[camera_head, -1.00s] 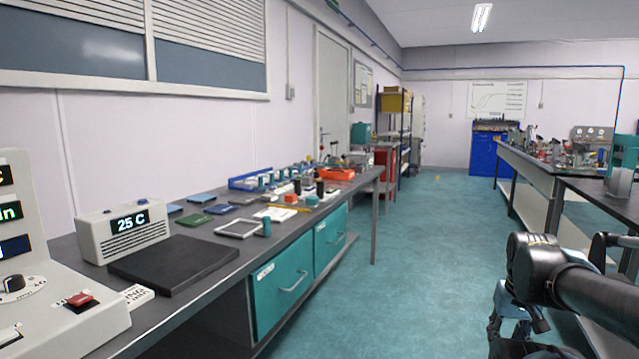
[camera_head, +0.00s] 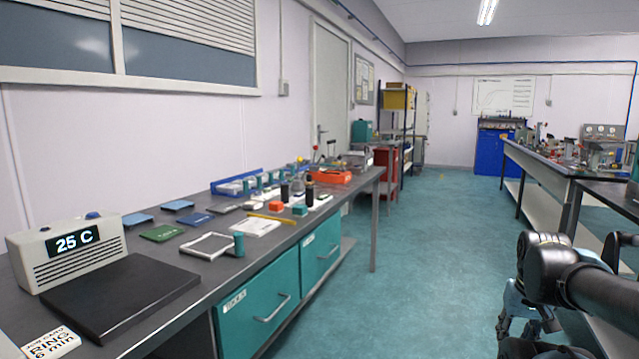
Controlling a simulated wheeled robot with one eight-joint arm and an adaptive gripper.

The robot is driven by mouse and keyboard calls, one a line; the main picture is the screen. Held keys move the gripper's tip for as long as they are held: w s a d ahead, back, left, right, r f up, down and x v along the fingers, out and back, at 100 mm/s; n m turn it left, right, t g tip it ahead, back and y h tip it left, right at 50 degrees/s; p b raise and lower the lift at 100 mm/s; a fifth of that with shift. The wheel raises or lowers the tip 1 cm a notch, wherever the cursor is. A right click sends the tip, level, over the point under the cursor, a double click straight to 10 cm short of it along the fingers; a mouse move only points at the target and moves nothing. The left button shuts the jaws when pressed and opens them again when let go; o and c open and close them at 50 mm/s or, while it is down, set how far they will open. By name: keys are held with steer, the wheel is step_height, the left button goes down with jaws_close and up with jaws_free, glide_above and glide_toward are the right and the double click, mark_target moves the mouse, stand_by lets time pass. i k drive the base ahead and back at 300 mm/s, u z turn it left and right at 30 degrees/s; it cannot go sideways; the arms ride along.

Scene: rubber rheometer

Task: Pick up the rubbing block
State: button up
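Several small items lie on the long dark bench (camera_head: 150,238) at the left. Among them are a small orange-red block (camera_head: 276,206) and a small teal block (camera_head: 300,210), near the front edge past the yellow pencil-like strip (camera_head: 272,218). I cannot tell from this distance which item is the rubbing block. My dark arm shows at the lower right, over the floor and well away from these blocks.
Nearer on the bench are a black slab (camera_head: 120,298), a 25 C display box (camera_head: 68,252), a grey frame (camera_head: 206,246) and a teal cylinder (camera_head: 239,244). An orange tray (camera_head: 328,177) lies farther back. The aisle floor (camera_head: 430,240) is clear; another bench (camera_head: 560,165) stands right.

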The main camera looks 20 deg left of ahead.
mark_target(309, 182)
steer(key=u, duration=0.05)
steer(key=i, duration=2.9)
steer(key=u, duration=1.7)
